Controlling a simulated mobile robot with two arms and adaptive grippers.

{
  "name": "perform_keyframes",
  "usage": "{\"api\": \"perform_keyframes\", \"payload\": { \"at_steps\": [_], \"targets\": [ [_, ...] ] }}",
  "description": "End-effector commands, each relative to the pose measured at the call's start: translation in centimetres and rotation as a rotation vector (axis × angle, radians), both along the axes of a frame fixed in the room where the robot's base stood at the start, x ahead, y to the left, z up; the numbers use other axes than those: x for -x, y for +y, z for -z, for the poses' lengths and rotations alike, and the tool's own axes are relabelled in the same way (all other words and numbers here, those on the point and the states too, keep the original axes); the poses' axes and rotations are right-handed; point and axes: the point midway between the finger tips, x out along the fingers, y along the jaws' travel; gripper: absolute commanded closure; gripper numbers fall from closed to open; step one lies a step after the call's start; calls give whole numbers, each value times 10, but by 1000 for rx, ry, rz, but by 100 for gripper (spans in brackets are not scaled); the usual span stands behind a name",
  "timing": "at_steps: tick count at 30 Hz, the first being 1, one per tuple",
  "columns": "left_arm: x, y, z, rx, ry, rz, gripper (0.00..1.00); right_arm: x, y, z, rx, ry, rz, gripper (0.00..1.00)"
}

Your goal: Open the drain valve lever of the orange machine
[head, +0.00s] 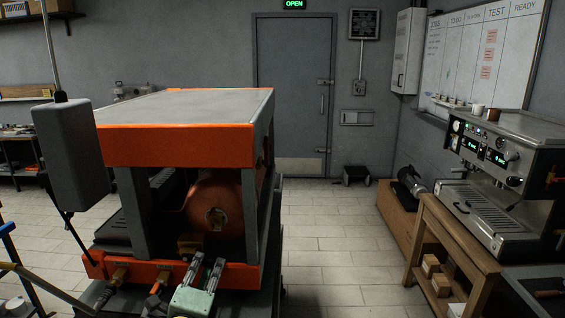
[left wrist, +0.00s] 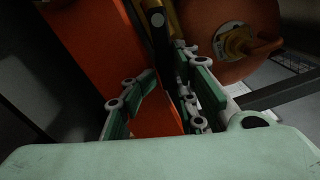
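The orange machine (head: 180,146) stands at the left in the head view, with an orange frame, a grey top and a copper-coloured boiler (head: 214,203) inside. A brass fitting (head: 190,243) sits low at its front, just beyond my left gripper (head: 208,262). In the left wrist view, a dark lever-like bar with a grey round end (left wrist: 157,18) stands just ahead of my left gripper (left wrist: 167,75), near the gap between its fingers. Those fingers are apart and nothing is clamped between them. Whether they touch the bar cannot be told. My right gripper is not in view.
A wooden stand (head: 452,238) and an espresso machine (head: 505,170) are at the right. The tiled floor (head: 325,240) between them is clear.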

Motion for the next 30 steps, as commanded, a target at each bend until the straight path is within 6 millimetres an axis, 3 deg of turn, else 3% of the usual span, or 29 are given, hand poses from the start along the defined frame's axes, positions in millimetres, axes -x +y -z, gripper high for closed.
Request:
{"api": "perform_keyframes", "payload": {
  "at_steps": [30],
  "targets": [
    [49, 3, 0, -2, 1, -3, 75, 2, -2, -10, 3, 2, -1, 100]
  ]
}}
